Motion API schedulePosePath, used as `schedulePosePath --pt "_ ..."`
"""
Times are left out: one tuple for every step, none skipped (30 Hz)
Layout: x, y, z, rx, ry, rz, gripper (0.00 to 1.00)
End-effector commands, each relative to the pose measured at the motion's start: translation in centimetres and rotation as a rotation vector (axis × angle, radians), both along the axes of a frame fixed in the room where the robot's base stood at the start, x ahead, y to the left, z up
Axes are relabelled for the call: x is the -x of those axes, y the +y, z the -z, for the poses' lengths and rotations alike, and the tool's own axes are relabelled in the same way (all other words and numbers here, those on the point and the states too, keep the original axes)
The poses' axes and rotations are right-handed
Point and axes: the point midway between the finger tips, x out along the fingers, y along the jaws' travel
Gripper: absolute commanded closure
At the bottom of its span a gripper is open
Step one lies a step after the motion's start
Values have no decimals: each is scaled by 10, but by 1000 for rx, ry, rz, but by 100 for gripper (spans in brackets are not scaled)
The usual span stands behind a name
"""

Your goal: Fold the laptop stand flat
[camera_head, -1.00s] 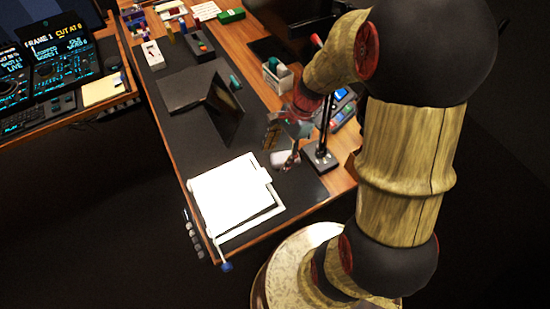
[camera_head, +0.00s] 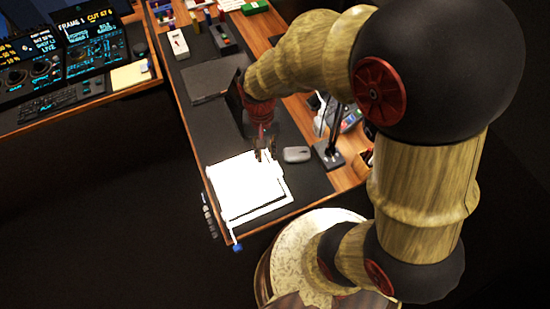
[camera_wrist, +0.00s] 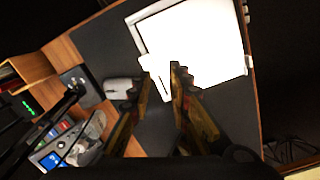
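The laptop stand appears to be the dark folding piece on the desk in the head view, with a flat panel (camera_head: 212,80) and a raised, tilted panel (camera_head: 236,103) at its right end. My arm covers part of the raised panel. My gripper (camera_head: 264,154) points down in front of the stand, near the upper right edge of the white papers, apart from the stand. The stand is not visible there.
White papers (camera_head: 240,188) lie at the desk's near end. A grey mouse (camera_head: 297,154) and a black lamp base (camera_head: 328,155) are to the right. A white box (camera_head: 178,44) and dark holder (camera_head: 222,38) stand beyond.

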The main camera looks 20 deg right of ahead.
Motion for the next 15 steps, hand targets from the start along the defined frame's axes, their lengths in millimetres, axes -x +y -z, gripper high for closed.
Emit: schedulePosePath --pt "-3 -7 1 24 -14 -91 86" --pt "-5 -11 2 37 -20 -139 88" --pt "-7 -16 3 52 -27 -196 90" --pt "-9 -19 4 60 -33 -236 91" --pt "-12 -21 4 67 -37 -271 93" --pt "-14 -23 3 73 -42 -309 95" --pt "-15 -24 3 76 -44 -330 97" --pt "-16 -24 3 78 -46 -349 99" --pt "-16 -24 4 76 -48 -363 100" --pt "-16 -24 5 75 -46 -371 100" --pt "-16 -24 6 75 -46 -376 100" --pt "-16 -24 9 75 -45 -378 100" --pt "-16 -25 12 75 -45 -378 100" --pt "-16 -25 15 75 -45 -378 100" --pt "-16 -26 21 74 -45 -377 100"
